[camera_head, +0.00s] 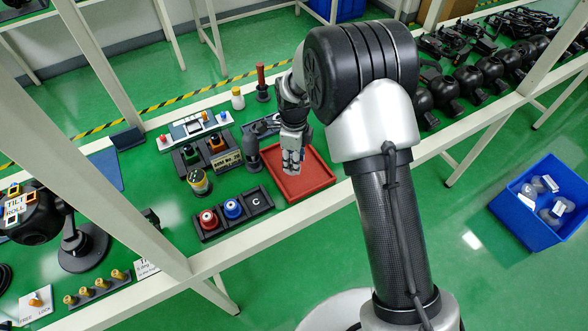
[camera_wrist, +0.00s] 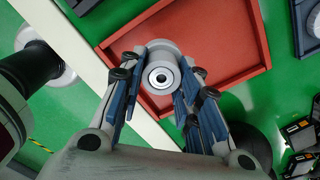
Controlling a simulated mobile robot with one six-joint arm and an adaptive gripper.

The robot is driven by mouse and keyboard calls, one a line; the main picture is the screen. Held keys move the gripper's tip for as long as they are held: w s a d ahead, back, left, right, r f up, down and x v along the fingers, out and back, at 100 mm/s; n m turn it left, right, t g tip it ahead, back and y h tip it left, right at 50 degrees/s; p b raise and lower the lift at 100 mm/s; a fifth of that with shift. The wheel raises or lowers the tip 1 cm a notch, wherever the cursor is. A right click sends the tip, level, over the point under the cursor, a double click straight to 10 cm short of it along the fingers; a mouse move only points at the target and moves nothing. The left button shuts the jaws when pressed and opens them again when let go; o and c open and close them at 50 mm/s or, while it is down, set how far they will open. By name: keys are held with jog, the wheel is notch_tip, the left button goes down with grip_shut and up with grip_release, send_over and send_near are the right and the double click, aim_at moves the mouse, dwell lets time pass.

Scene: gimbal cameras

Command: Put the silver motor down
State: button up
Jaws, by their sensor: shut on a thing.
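In the head view my gripper (camera_head: 292,158) points down over the left part of a shallow red tray (camera_head: 318,178). The tray also fills the upper middle of the wrist view (camera_wrist: 205,38), beyond the motor. I cannot tell whether the motor touches the tray floor.
A black sectioned tray (camera_head: 262,203) with a red and a blue motor stands left of the red tray. A dark upright cylinder (camera_head: 252,158) is close to my gripper. White frame bars cross in front. A blue bin (camera_head: 526,220) is at the right.

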jog(key=shift+f+b, duration=0.6)
jog(key=shift+f, duration=1.45)
jog(key=shift+f, duration=0.15)
jog(key=o, duration=1.1)
jog(key=shift+o, duration=0.2)
